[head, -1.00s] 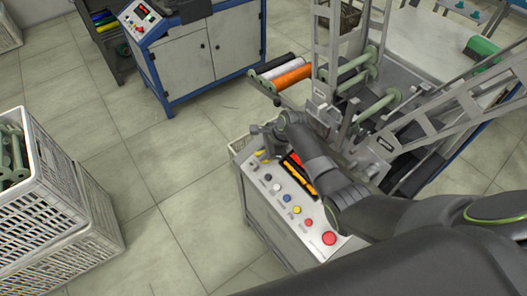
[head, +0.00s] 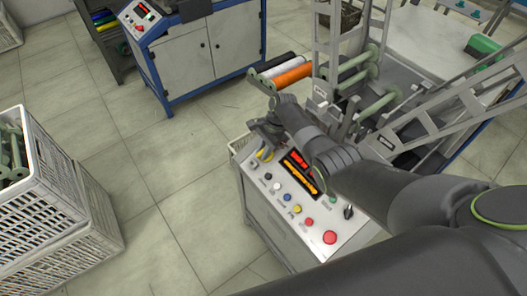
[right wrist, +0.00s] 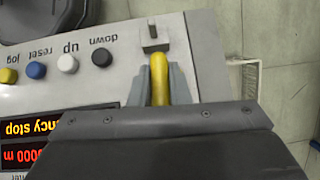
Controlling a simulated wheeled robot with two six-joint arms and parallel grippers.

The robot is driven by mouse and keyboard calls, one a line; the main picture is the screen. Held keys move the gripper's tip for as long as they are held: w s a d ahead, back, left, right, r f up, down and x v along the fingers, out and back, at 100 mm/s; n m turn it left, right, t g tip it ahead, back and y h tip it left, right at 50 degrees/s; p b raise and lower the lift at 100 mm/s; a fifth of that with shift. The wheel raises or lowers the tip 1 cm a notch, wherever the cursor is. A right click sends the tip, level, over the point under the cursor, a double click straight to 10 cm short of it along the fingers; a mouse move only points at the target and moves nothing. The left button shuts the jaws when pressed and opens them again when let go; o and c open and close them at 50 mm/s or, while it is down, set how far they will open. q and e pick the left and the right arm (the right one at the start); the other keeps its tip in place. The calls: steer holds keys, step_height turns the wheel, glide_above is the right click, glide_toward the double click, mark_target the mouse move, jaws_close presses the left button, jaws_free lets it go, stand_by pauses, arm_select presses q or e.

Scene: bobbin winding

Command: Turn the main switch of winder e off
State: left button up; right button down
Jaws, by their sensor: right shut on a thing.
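The control panel (head: 273,208) of a winder stands below my right arm; I cannot read which letter it bears. Its yellow switch handle (head: 266,155) is at the panel's far left corner. In the right wrist view the handle (right wrist: 159,78) lies between the two fingers, pointing towards a small grey block (right wrist: 155,40). My right gripper (head: 258,148) is shut on this handle; its fingers (right wrist: 160,84) flank it on both sides. The handle's base is hidden by the gripper. My left gripper is not in view.
Beside the handle are buttons labelled down, up, reset and jog. A lit display (right wrist: 65,135) reads "...ncy stop". A red mushroom button (head: 329,237) is at the near end. Orange and dark rolls (head: 292,76) lie behind. White crates (head: 45,190) stand left, with clear floor between.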

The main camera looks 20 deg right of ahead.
steer(key=n+g+b, duration=0.1)
steer(key=b, duration=0.1)
steer(key=n+g+h+b, duration=0.1)
steer(key=n+b, duration=0.1)
steer(key=n+g+h+b, duration=0.1)
steer(key=b, duration=0.2)
steer(key=shift+w+f+n, duration=0.15)
steer(key=shift+f+n, duration=0.1)
steer(key=shift+n, duration=0.05)
steer(key=shift+r+n+g+h+b, duration=0.1)
steer(key=shift+n+g+h+b, duration=0.3)
steer(key=shift+b, duration=0.55)
steer(key=shift+r, duration=0.1)
steer(key=c, duration=1.4)
jaws_free()
steer(key=shift+o, duration=0.2)
steer(key=shift+r, duration=0.15)
